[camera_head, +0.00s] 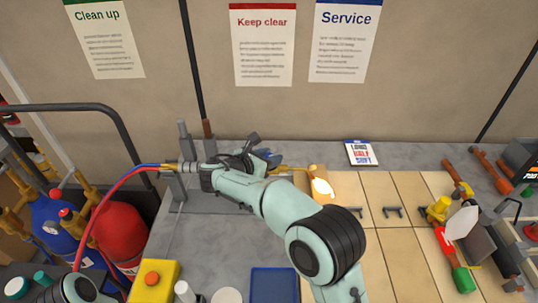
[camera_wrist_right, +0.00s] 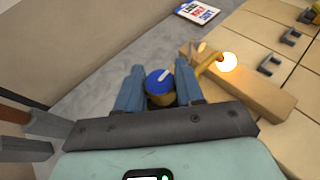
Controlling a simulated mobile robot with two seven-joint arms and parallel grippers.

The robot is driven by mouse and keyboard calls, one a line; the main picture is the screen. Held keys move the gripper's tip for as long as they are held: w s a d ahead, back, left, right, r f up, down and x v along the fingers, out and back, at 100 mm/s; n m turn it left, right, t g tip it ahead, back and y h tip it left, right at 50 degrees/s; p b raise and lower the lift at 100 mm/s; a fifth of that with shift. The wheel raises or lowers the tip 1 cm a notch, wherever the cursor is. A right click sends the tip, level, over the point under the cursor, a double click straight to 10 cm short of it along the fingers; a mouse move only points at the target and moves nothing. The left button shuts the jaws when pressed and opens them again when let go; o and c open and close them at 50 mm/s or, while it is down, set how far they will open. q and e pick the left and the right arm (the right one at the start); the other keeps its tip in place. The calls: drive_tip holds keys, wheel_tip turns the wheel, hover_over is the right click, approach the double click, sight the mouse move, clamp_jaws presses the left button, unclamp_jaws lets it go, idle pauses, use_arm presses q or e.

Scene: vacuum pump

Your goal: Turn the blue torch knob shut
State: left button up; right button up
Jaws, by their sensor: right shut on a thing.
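The torch's brass nozzle (camera_head: 293,169) points right in the head view, with a bright flame (camera_head: 322,187) at its tip. In the right wrist view the round blue knob (camera_wrist_right: 159,82) has a pale pointer mark and sits on a brass body. My right gripper (camera_head: 268,158) reaches over the torch. Its two blue fingers (camera_wrist_right: 159,88) stand on either side of the knob and are shut on it. The gripper and arm hide most of the torch in the head view. My left gripper is not in view.
A wooden block (camera_wrist_right: 250,90) lies beside the flame. Red and blue hoses run left to a red cylinder (camera_head: 118,235) and a blue cylinder (camera_head: 55,222).

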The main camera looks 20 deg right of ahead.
drive_tip(key=o, duration=1)
drive_tip(key=shift+c, duration=0.2)
drive_tip(key=v, duration=1.3)
drive_tip(key=shift+a, duration=0.25)
drive_tip(key=shift+s+r, duration=0.1)
